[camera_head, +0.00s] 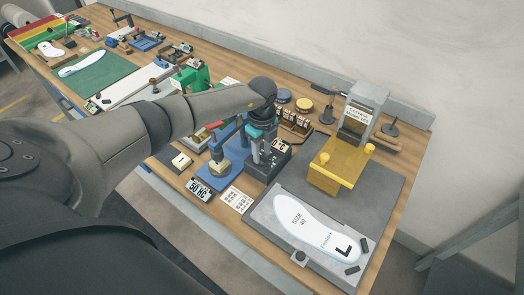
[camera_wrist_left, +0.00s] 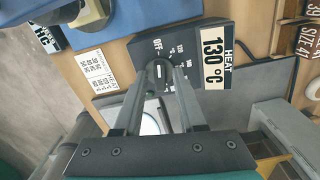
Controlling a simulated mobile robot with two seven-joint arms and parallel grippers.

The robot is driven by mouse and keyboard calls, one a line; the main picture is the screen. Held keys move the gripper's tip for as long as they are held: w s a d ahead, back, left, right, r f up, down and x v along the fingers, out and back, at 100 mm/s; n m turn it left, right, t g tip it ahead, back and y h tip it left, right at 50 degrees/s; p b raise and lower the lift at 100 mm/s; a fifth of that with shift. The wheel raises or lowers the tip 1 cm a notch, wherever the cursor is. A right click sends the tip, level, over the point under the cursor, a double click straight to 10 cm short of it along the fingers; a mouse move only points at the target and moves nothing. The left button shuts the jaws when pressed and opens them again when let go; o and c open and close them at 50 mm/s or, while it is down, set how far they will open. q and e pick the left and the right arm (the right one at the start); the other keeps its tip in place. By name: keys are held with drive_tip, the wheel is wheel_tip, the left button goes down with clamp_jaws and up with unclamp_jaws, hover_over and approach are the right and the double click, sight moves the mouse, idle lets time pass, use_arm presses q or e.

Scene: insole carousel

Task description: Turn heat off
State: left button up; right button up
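The heat control box (camera_head: 262,165) is a dark unit near the front of the bench. In the left wrist view its dark dial plate (camera_wrist_left: 182,42) carries OFF and temperature marks and a white HEAT 130 °C label (camera_wrist_left: 213,58). The dark round heat knob (camera_wrist_left: 158,71) sits on this plate, partly hidden by the fingers. My left gripper (camera_head: 262,138) points down over the box. In the left wrist view its two fingers (camera_wrist_left: 160,82) stand apart on either side of the knob. I cannot tell whether they press on it. My right gripper is not in view.
A yellow press (camera_head: 333,168) stands right of the box, behind a grey plate (camera_head: 282,238) with a white insole (camera_head: 318,228). A blue fixture (camera_head: 222,172) and a 50 HC label (camera_head: 200,189) are to the left. Size counters (camera_head: 294,121) stand behind.

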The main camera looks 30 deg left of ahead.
sight(262, 155)
use_arm(q)
drive_tip(key=shift+o, duration=0.4)
drive_tip(key=shift+r, duration=0.1)
drive_tip(key=shift+r, duration=0.3)
wheel_tip(262, 155, up, 14)
drive_tip(key=shift+r, duration=0.25)
drive_tip(key=shift+s+f, duration=0.1)
